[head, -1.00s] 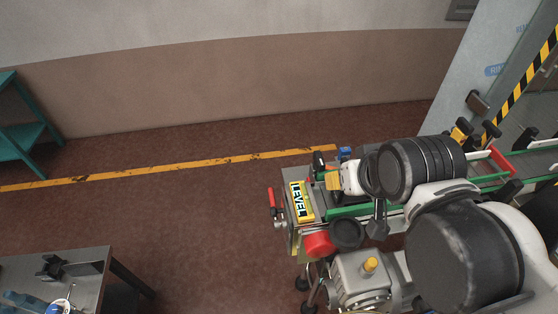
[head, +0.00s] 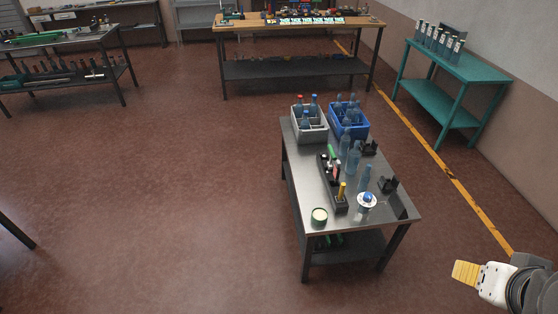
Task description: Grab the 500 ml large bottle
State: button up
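Several blue translucent bottles stand on a metal table in the middle of the head view. One tall bottle (head: 353,161) stands near the table's centre, with a shorter-looking bottle (head: 365,179) nearer to me. Other bottles are in the grey crate (head: 310,135) and around the blue crate (head: 362,132). No volume marks are readable, so I cannot tell which is the 500 ml one. My gripper (head: 466,272), with yellow fingers, is at the lower right, well apart from the table and bottles. Its finger opening is not clear from this angle.
The metal table (head: 302,178) also bears a dark tool rack (head: 341,204), a round tin (head: 319,215), a blue-and-white round object (head: 366,201) and black holders. A teal table (head: 462,66) and workbenches (head: 300,25) stand behind. The floor to the left is clear.

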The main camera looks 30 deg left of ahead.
aim_at(354, 156)
jog(key=u, duration=0.5)
jog(key=i+j, duration=0.4)
jog(key=i, duration=0.2)
jog(key=i+j, duration=0.85)
jog(key=i, duration=0.3)
jog(key=z, duration=0.05)
